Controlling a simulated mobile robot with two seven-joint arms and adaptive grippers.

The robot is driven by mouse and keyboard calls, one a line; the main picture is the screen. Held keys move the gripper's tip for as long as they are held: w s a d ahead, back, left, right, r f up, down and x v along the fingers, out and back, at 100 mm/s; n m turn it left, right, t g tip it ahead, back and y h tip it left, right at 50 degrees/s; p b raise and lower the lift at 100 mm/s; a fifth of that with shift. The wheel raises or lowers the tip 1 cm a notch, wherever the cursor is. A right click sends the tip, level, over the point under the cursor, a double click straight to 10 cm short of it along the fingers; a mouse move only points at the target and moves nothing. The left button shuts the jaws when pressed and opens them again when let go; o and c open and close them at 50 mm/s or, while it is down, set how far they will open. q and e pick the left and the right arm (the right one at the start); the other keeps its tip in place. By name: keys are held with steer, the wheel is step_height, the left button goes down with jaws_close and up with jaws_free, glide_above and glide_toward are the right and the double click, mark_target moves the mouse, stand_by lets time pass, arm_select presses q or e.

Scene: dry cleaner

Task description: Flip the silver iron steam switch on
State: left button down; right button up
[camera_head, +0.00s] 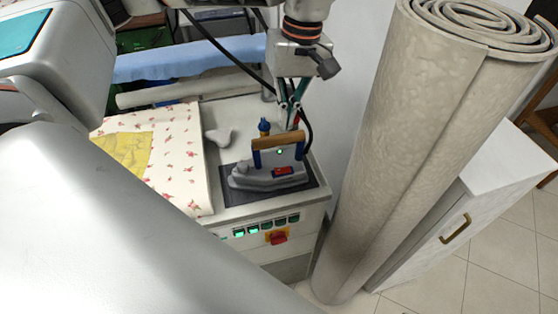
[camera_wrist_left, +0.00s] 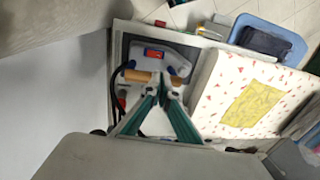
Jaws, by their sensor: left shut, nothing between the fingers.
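The silver iron (camera_head: 265,178) rests on a dark pad (camera_head: 310,194) at the right end of the ironing station. It has a brown wooden handle (camera_head: 278,140), a small green light and a red switch (camera_head: 284,171) on its body. In the left wrist view the iron (camera_wrist_left: 165,62) and its red switch (camera_wrist_left: 154,53) show beyond the fingertips. My left gripper (camera_head: 289,118) points down just behind the handle, its fingers close together and empty. In the wrist view its fingertips (camera_wrist_left: 160,88) overlap the handle's edge; I cannot tell whether they touch it. My right gripper is not in view.
A floral cloth (camera_head: 180,150) with a yellow patch covers the board on the left. The front panel has green-lit buttons (camera_head: 253,229) and a red knob (camera_head: 277,238). A big rolled carpet (camera_head: 400,150) stands close on the right, before a white cabinet (camera_head: 470,220).

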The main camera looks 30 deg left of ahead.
mark_target(278, 170)
arm_select(q)
steer(key=shift+f, duration=0.1)
steer(key=f, duration=0.4)
steer(key=s+f, duration=0.1)
steer(key=f, duration=0.4)
steer(key=a+f, duration=0.1)
steer(key=f, duration=0.3)
steer(key=shift+s+f+p, duration=0.15)
steer(key=shift+f+p, duration=0.15)
steer(key=shift+f, duration=0.05)
steer(key=shift+s+a+f+t+h+b, duration=0.2)
steer(key=shift+f+t+h+b, duration=0.1)
steer(key=shift+f+b, duration=0.25)
steer(key=shift+r, duration=0.2)
steer(key=shift+w+d, duration=0.1)
steer(key=shift+w, duration=0.05)
steer(key=shift+w+d+r, duration=0.2)
steer(key=shift+w+d, duration=0.25)
steer(key=shift+w, duration=0.05)
